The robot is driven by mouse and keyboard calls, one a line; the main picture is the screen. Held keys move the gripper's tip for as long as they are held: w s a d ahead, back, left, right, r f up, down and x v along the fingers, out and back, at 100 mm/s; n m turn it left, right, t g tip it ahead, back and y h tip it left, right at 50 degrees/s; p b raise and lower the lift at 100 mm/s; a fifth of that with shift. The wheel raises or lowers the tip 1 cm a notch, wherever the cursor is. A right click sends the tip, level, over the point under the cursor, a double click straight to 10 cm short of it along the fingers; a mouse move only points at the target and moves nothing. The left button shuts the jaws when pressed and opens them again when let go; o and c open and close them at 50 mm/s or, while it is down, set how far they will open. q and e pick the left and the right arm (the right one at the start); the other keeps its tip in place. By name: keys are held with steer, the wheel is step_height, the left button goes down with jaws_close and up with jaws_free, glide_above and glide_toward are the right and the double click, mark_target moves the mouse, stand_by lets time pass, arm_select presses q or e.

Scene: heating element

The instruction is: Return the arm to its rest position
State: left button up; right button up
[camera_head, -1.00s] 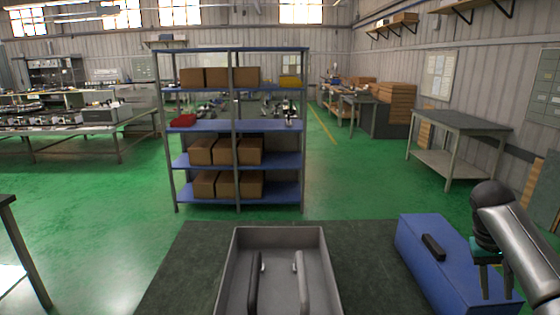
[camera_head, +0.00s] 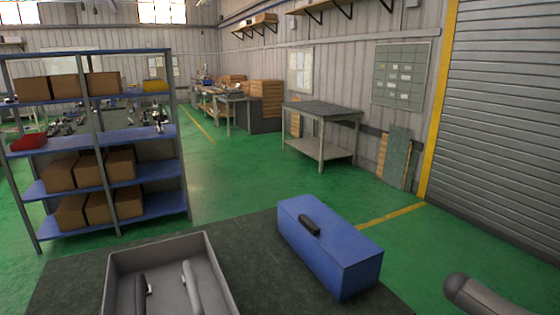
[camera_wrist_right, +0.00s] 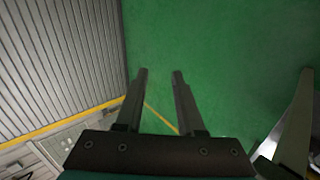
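My right arm shows only as a grey link (camera_head: 480,298) at the bottom right corner of the head view, to the right of the blue toolbox and apart from it. In the right wrist view my right gripper (camera_wrist_right: 159,76) has its two fingers apart with nothing between them, over green floor. My left gripper is not in view. A grey tray (camera_head: 215,262) at the bottom of the head view holds a dark curved part (camera_head: 139,292) and a lighter grey curved part (camera_head: 191,288).
The blue toolbox (camera_head: 345,262) with a black handle sits on the dark worktable (camera_head: 255,250) beside the tray. A blue shelf rack (camera_head: 150,135) with boxes stands at left. A grey workbench (camera_head: 322,112) and a roller shutter (camera_head: 505,120) are farther right. Green floor beyond the table is clear.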

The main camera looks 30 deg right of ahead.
steer(key=s+d+f+n+t, duration=0.1)
steer(key=s+f+n, duration=0.25)
steer(key=s, duration=0.45)
steer(key=s+d+f+n+t, duration=0.1)
steer(key=s+f+n, duration=0.2)
steer(key=s+f, duration=0.3)
steer(key=s+a+f+y, duration=0.2)
steer(key=s+a+f, duration=0.1)
steer(key=a+f, duration=0.3)
steer(key=s+a+f+y, duration=0.2)
steer(key=s+a+f, duration=0.1)
steer(key=a+f, duration=0.3)
steer(key=s+a+f+m+y, duration=0.1)
steer(key=a+f, duration=0.3)
steer(key=a, duration=1)
steer(key=s+a+f+m+y, duration=0.1)
steer(key=a+f+y, duration=0.2)
steer(key=a, duration=1.1)
steer(key=s+a+f+m+g+y+b, duration=0.1)
steer(key=a+f, duration=0.5)
steer(key=a, duration=0.8)
steer(key=shift+s+a+y, duration=0.25)
steer(key=shift+a+y, duration=0.15)
steer(key=shift+y, duration=0.1)
